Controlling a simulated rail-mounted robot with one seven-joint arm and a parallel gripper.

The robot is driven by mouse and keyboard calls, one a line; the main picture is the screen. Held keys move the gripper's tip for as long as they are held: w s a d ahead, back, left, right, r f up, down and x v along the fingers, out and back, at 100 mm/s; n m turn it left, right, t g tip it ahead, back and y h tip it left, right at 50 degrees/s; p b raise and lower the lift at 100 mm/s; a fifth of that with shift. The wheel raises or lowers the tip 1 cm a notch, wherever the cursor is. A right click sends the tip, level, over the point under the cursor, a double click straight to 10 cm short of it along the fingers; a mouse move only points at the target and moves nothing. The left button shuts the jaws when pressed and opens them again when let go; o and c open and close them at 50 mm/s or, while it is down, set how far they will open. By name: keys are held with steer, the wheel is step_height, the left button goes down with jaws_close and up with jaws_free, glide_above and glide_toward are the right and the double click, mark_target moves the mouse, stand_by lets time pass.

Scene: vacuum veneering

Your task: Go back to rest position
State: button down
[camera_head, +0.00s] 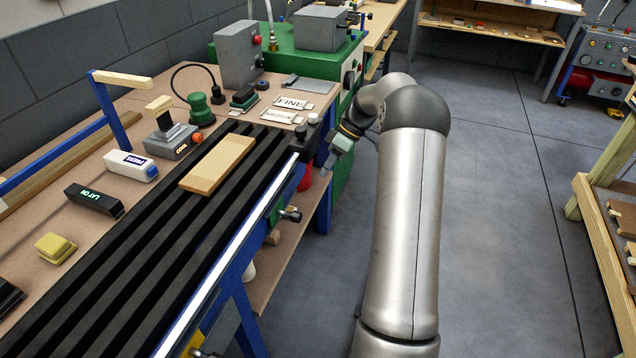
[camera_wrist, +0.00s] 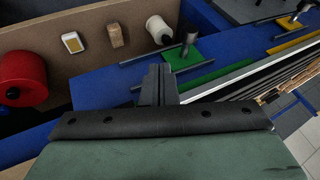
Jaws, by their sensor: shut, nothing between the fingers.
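My gripper (camera_head: 326,170) hangs beside the right edge of the long workbench, in the head view, at the end of my bent grey arm. It is over the gap next to the bench, near a red round object (camera_head: 305,178). In the wrist view my gripper's dark fingers (camera_wrist: 158,70) are together with nothing between them. They point over a blue surface (camera_wrist: 110,92). The lower part of the wrist view is filled by my gripper's own body.
A pale wooden board (camera_head: 218,165) lies on black slats on the bench (camera_head: 75,190). A green machine (camera_head: 290,65) stands behind. In the wrist view a red spool (camera_wrist: 22,80), a wooden block (camera_wrist: 117,36) and a white spool (camera_wrist: 159,30) lie on a shelf. The floor (camera_head: 500,200) at right is clear.

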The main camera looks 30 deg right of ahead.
steer(key=s+a+r+m+g+h+p, duration=0.1)
steer(key=s+a+r+m+h, duration=0.1)
steer(key=s+a+r, duration=0.4)
steer(key=s+a+r+m+h+p, duration=0.15)
steer(key=s+a+r, duration=0.3)
steer(key=a, duration=0.45)
steer(key=s+a+m+h, duration=0.1)
steer(key=s+a+m, duration=0.1)
steer(key=s, duration=0.8)
steer(key=s+a+f+m+t+h+p, duration=0.1)
steer(key=s+a+m+h, duration=0.1)
steer(key=s, duration=0.9)
steer(key=a+m, duration=0.1)
steer(key=a, duration=0.1)
steer(key=shift+s+a+f, duration=0.15)
steer(key=shift+s+a, duration=0.05)
steer(key=shift+a, duration=0.1)
